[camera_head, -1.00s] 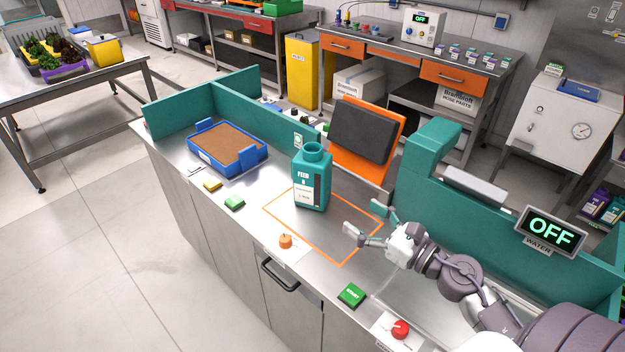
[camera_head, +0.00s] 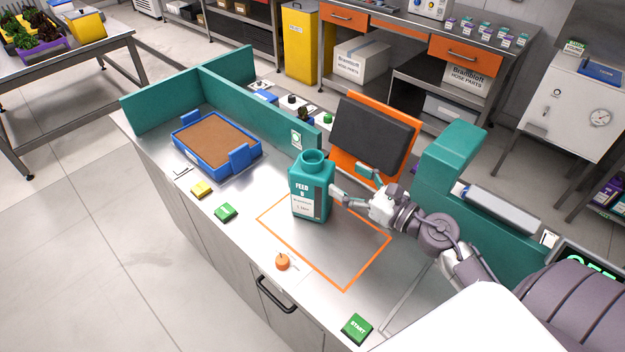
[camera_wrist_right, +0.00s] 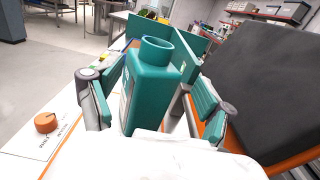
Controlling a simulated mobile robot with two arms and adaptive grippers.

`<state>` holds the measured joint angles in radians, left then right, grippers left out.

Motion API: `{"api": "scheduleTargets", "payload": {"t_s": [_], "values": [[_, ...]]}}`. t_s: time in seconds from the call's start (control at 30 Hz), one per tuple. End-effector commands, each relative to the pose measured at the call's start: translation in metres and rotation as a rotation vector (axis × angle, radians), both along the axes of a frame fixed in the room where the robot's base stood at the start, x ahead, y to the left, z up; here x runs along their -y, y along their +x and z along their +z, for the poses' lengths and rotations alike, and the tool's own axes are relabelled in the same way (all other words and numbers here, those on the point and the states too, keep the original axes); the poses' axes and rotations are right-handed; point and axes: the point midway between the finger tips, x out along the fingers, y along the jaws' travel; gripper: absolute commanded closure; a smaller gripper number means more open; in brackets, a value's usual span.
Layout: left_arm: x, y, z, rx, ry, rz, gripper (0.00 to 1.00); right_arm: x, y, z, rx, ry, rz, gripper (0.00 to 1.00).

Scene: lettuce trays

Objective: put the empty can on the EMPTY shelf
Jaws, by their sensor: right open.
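The can is a teal bottle-shaped container (camera_head: 312,184) with an open round neck and a white label reading "FEED B". It stands upright on the steel counter, at the back left of the orange outlined square. My right gripper (camera_head: 351,186) is open, at the can's right side. In the right wrist view the can (camera_wrist_right: 150,92) stands between the two spread fingers of the gripper (camera_wrist_right: 152,98), with gaps visible at both sides. Whether any finger touches it I cannot tell. No shelf marked EMPTY can be made out. My left gripper is not in view.
A dark panel on an orange stand (camera_head: 372,135) rises close behind the right gripper. A blue tray (camera_head: 216,150) with brown contents sits to the left. Teal walls (camera_head: 258,101) border the counter.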

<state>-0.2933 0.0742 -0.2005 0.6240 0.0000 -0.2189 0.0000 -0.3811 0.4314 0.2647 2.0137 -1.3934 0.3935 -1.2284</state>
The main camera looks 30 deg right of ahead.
Motion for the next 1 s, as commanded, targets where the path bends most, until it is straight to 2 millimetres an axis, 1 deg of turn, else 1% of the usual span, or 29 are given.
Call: {"api": "scheduleTargets", "payload": {"t_s": [0.03,0.1,0.2,0.27,0.37,0.47,0.6,0.7,0.8,1.0], "values": [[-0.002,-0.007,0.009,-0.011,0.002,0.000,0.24,-0.003,0.012,0.006,0.003,0.004,-0.001,0.19],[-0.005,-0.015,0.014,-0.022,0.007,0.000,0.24,-0.008,0.025,0.006,0.003,0.003,-0.001,0.19],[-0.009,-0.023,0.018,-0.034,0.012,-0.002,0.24,-0.013,0.039,0.004,0.002,0.002,-0.002,0.19],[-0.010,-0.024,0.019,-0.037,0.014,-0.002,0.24,-0.015,0.045,0.002,0.001,0.003,-0.001,0.19],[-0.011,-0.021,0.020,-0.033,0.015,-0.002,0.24,-0.017,0.050,0.002,0.002,0.002,-0.001,0.19],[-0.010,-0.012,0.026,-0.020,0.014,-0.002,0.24,-0.021,0.058,0.003,0.001,0.003,-0.001,0.19],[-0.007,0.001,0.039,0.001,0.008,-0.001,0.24,-0.030,0.078,0.004,0.001,0.006,-0.002,0.19],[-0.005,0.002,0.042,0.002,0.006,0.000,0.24,-0.034,0.090,0.001,0.001,0.003,-0.002,0.19],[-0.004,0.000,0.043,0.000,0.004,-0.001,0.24,-0.037,0.097,0.000,0.000,0.002,0.000,0.19],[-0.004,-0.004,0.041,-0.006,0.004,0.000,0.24,-0.038,0.098,-0.002,0.000,0.000,0.000,0.19]]}}
